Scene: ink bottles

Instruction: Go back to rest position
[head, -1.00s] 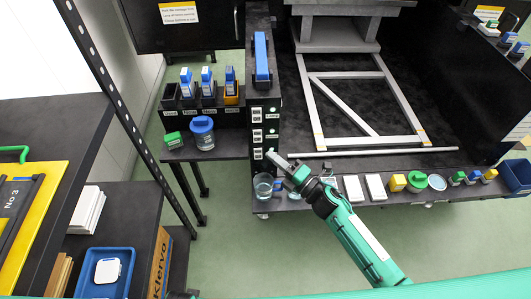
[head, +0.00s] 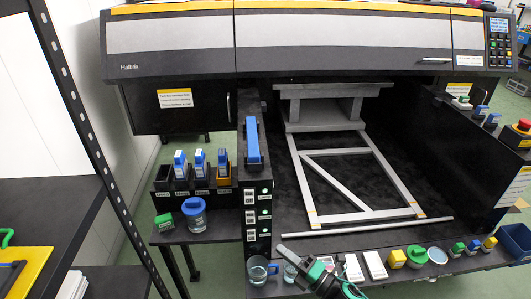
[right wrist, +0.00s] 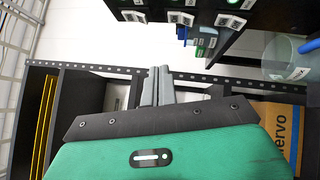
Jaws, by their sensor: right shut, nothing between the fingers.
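My right gripper (head: 284,250) is at the bottom middle of the head view, over the front ledge of the big printer, near two clear glass vessels. In the right wrist view its two grey fingers (right wrist: 158,86) are together with nothing between them. I cannot tell whether it touches the glass behind it. My left gripper is not in view. The ink bottles (head: 200,163) stand upright in dark holders at the left, one of them in an orange holder.
A glass beaker (head: 257,271) stands left of my right gripper. White blocks (head: 375,265), a yellow bottle (head: 397,259) and small bottles line the ledge to the right. A blue-lidded jar (head: 196,218) stands on the left side table. A rack post (head: 88,130) rises at the left.

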